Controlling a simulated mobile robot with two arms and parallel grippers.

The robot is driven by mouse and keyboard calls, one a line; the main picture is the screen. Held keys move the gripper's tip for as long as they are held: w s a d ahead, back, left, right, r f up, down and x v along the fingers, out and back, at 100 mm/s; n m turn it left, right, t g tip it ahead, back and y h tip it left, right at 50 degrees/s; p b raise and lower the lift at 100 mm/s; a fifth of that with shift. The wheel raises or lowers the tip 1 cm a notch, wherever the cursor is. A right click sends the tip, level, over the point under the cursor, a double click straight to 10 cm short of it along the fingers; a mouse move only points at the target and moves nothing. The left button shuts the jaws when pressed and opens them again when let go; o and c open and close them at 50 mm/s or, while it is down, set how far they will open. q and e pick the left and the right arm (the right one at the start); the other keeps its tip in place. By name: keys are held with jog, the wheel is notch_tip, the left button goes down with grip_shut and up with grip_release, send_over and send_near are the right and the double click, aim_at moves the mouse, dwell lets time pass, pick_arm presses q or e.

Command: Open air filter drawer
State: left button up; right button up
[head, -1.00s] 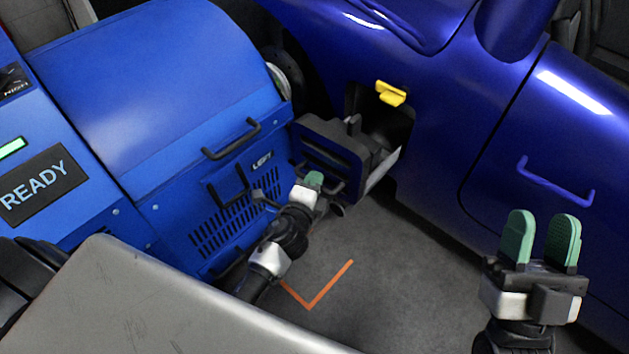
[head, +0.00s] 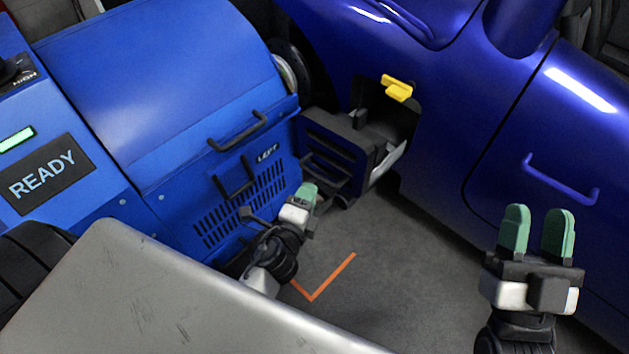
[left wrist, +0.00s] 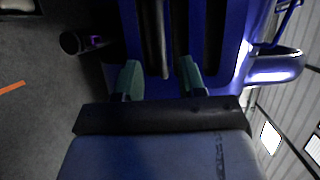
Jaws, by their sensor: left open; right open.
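The air filter drawer (head: 335,152) is a dark box with a slatted front. It sticks out of a recess in the blue car's side, below a yellow tab (head: 397,89). My left gripper (head: 307,190) is open just in front of the drawer's lower front, and one finger hides the other in the head view. In the left wrist view, a dark bar (left wrist: 156,35) runs up between the tips of my open left gripper (left wrist: 160,78); I cannot tell if it touches them. My right gripper (head: 537,232) is open and empty before the car door.
A blue machine (head: 170,90) with black handles and a READY sign stands at the left. A grey metal surface (head: 150,295) fills the lower left. The floor between machine and car is clear, with an orange corner mark (head: 315,296).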

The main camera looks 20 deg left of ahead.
pick_arm(q)
jog(key=shift+s+r, duration=0.15)
jog(key=shift+s, duration=0.7)
jog(key=shift+s+r, duration=0.1)
jog(key=shift+s, duration=0.75)
